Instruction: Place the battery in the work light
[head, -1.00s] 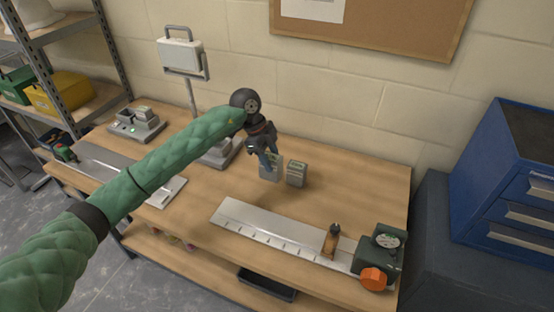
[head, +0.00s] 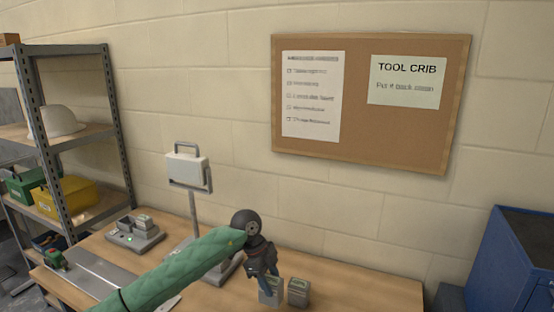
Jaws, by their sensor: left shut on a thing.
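The work light (head: 188,171) has a pale rectangular head in a frame on a thin post, and it stands on the bench. Its grey base (head: 228,269) is partly hidden by my left arm. My left gripper (head: 269,279) points down to the right of the light, shut on a grey battery (head: 270,293). A second grey battery with a greenish top (head: 299,292) stands just right of it. Whether the held battery touches the bench I cannot tell. My right gripper is not in view.
A charger (head: 135,231) with a green light and a battery in it sits at the bench's left. Shelving (head: 115,130) stands left, a blue cabinet (head: 515,265) right. Bare bench (head: 360,287) lies right of the batteries.

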